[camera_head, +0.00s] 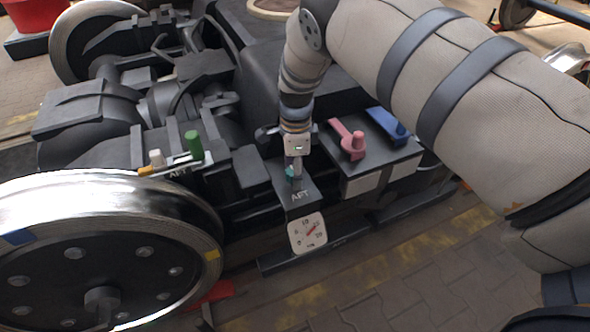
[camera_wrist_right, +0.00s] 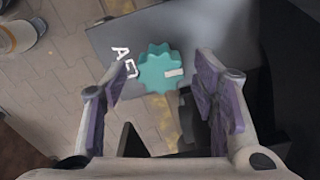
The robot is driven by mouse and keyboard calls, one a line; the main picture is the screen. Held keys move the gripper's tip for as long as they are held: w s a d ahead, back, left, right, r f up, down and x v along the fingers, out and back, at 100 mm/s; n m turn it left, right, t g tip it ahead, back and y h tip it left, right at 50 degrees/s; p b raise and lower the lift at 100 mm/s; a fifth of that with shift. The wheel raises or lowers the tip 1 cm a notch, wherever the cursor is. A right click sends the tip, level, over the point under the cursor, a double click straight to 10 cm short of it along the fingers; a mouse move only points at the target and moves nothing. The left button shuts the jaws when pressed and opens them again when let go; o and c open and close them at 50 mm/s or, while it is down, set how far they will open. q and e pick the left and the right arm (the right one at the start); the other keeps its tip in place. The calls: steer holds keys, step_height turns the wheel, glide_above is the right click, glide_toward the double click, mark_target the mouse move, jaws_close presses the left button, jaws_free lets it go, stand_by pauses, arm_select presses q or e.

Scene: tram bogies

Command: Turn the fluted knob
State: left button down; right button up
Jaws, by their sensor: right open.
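The fluted knob (camera_wrist_right: 157,69) is teal with scalloped edges and a pale pointer mark. It sits on a dark grey panel lettered AFT (camera_head: 300,195). In the wrist view it lies between the purple-padded fingers of my right gripper (camera_wrist_right: 158,72), with gaps visible on both sides. The right gripper is open. Below the panel is a white dial (camera_head: 308,233) with a red needle. My left gripper is not in view.
A box to the right carries a pink lever (camera_head: 350,140) and a blue lever (camera_head: 388,125). A green peg (camera_head: 194,146) and a white peg (camera_head: 157,158) stand to the left. A large wheel (camera_head: 100,265) fills the lower left. The paved floor at lower right is clear.

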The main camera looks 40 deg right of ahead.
steer(key=c, duration=1.2)
steer(key=shift+o, duration=0.2)
steer(key=shift+n, duration=0.3)
